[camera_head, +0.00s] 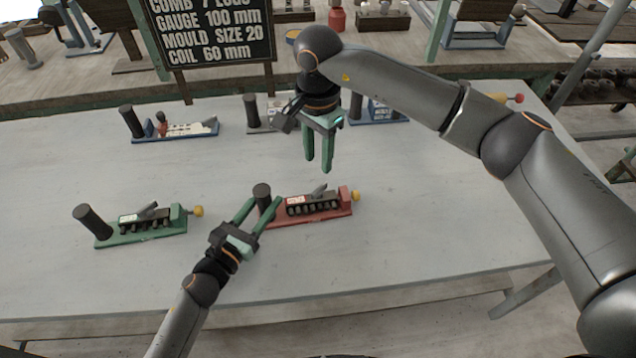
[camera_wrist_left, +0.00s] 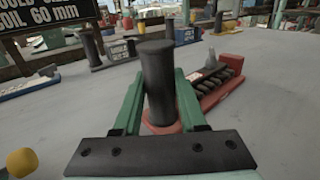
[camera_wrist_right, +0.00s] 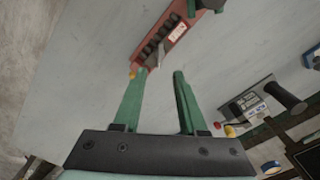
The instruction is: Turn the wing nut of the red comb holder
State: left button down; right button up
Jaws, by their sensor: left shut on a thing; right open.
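The red comb holder (camera_head: 325,215) lies on the table near the middle in the head view, with a dark post at its left end, a row of dark comb pieces, a grey wing nut (camera_head: 319,191) on top and a yellow knob (camera_head: 355,196) at its right end. My left gripper (camera_head: 262,208) is shut on the holder's dark post (camera_wrist_left: 158,85), with a finger on either side of it in the left wrist view. My right gripper (camera_head: 319,168) is open and empty, pointing down above and behind the holder. The holder also shows in the right wrist view (camera_wrist_right: 172,22), beyond the fingertips.
A green comb holder (camera_head: 150,240) lies to the left. A blue holder (camera_head: 190,131) and others stand along the table's back, partly behind my right arm. A black sign (camera_head: 212,35) rises behind. The table's front and right are clear.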

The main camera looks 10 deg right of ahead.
aim_at(318, 189)
notch_tip(318, 189, down, 9)
jog(key=shift+f, duration=0.15)
jog(key=shift+c, duration=0.3)
grip_shut()
dwell(0.4)
